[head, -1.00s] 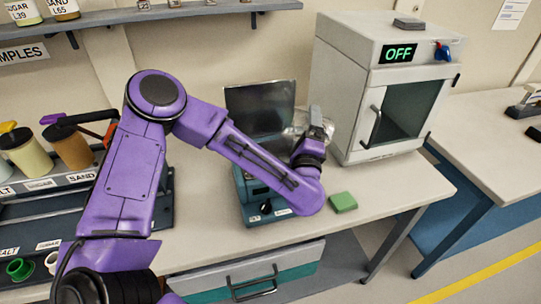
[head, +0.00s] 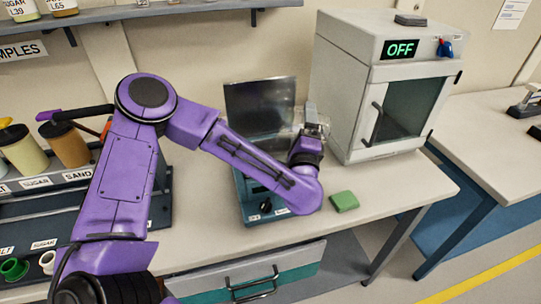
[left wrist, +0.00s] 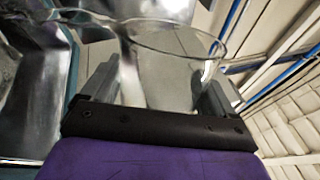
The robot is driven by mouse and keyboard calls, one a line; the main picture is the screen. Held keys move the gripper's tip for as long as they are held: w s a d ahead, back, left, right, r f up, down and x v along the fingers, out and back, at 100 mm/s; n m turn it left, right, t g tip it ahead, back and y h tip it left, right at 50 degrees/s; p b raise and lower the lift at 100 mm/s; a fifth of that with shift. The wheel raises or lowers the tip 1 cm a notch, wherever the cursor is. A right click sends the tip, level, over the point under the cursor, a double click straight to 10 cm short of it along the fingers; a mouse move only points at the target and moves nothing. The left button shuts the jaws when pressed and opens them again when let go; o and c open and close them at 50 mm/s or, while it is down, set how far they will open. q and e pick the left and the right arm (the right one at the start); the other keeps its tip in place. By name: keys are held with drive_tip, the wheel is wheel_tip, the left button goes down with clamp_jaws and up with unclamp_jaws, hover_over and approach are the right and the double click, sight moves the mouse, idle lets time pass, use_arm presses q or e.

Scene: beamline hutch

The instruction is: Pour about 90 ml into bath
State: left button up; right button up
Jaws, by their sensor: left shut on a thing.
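The bath (head: 250,211) is a teal box with a dark knob on the bench, its grey see-through lid (head: 259,105) standing up at the back. My left gripper (head: 312,127) is over the bath's right side and shut on a clear glass beaker (head: 299,120). In the left wrist view the beaker (left wrist: 165,70) sits between the two grey fingers (left wrist: 160,90), its rim near the top. The bath's metal inside (left wrist: 32,90) shows at left there. My forearm hides part of the bath. The liquid level cannot be made out. My right gripper is out of view.
A white oven (head: 385,85) reading OFF stands just right of the bath. A green sponge (head: 344,201) lies on the bench (head: 400,185) in front of it. A rack (head: 78,187) with jars is at left, below a shelf (head: 150,12).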

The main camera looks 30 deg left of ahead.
use_arm(q)
drive_tip(key=shift+s+a+f+n+b, duration=0.15)
drive_tip(key=shift+a+n+b, duration=0.2)
drive_tip(key=shift+b, duration=0.3)
drive_tip(key=d+r+m+p, duration=0.1)
drive_tip(key=p, duration=0.1)
drive_tip(key=w+d+r+m+p, duration=0.1)
drive_tip(key=p, duration=0.2)
drive_tip(key=shift+r+h+p, duration=0.25)
drive_tip(key=shift+h+p, duration=0.05)
wheel_tip(320, 180, down, 2)
drive_tip(key=m+b, duration=0.3)
drive_tip(key=shift+w+f+t+h, duration=0.1)
drive_tip(key=shift+f+t+h, duration=0.2)
drive_tip(key=shift+h, duration=0.1)
drive_tip(key=shift+r+m, duration=0.2)
drive_tip(key=shift+m, duration=0.05)
drive_tip(key=m, duration=0.1)
drive_tip(key=f+m, duration=0.1)
drive_tip(key=shift+a+m+h, duration=0.1)
drive_tip(key=shift+m+h, duration=0.2)
drive_tip(key=shift+h, duration=0.1)
